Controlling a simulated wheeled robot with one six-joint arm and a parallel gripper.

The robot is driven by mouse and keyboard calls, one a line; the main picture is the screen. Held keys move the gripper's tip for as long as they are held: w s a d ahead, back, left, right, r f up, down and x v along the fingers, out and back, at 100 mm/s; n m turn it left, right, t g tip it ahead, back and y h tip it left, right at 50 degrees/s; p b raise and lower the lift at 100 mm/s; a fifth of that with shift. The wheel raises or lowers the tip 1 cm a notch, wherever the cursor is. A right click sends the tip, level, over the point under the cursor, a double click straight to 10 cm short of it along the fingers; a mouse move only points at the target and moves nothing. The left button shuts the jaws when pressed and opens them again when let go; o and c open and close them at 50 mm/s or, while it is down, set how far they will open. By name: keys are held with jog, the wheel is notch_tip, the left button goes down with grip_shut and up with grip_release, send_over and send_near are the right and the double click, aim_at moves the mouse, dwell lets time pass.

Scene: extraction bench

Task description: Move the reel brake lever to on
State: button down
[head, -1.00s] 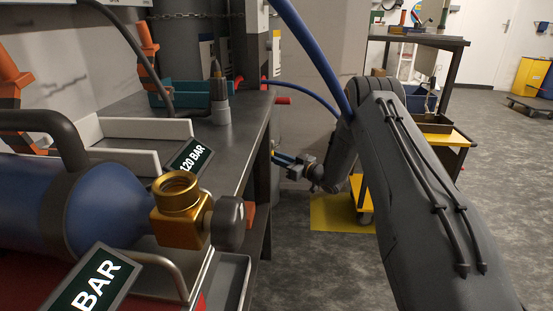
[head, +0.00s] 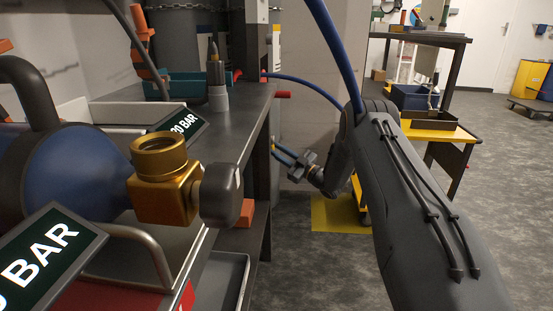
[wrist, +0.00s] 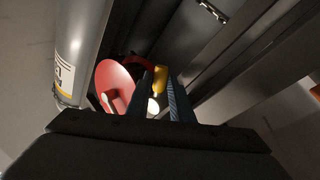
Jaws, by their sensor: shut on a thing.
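My gripper (head: 281,155) is low beyond the bench's right edge in the head view, its blue fingers pointing left. In the wrist view, my gripper (wrist: 160,97) has its fingers on either side of a narrow yellow piece (wrist: 160,78), which looks like the brake lever's grip. The jaws are shut on it. A red disc (wrist: 113,84), probably a side of the reel, is just left of the fingers. The rest of the lever and its on/off marks are hidden or too dark to read.
A grey cylinder (wrist: 82,45) stands close on the left in the wrist view. The bench (head: 235,130) holds a blue bottle (head: 85,170) with a brass valve (head: 163,190). A yellow-shelved cart (head: 440,133) stands right. Grey floor (head: 510,170) is open farther right.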

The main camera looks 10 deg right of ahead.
jog(key=n+y+b, duration=0.1)
jog(key=w+n+y+b, duration=0.1)
jog(key=n, duration=0.1)
jog(key=n+y+b, duration=0.1)
jog(key=n+b, duration=0.1)
jog(key=shift+w+d+r+g, duration=0.3)
jog(key=shift+w+g, duration=0.05)
jog(key=shift+g, duration=0.05)
jog(key=shift+r+n, duration=0.1)
jog(key=shift+n, duration=0.3)
jog(key=c, duration=1.8)
grip_release()
jog(key=shift+c, duration=0.2)
jog(key=shift+d, duration=0.1)
jog(key=p+v, duration=0.1)
jog(key=v, duration=0.6)
jog(key=shift+s+f+p, duration=0.15)
jog(key=shift+f+p, duration=0.1)
jog(key=shift+p, duration=0.15)
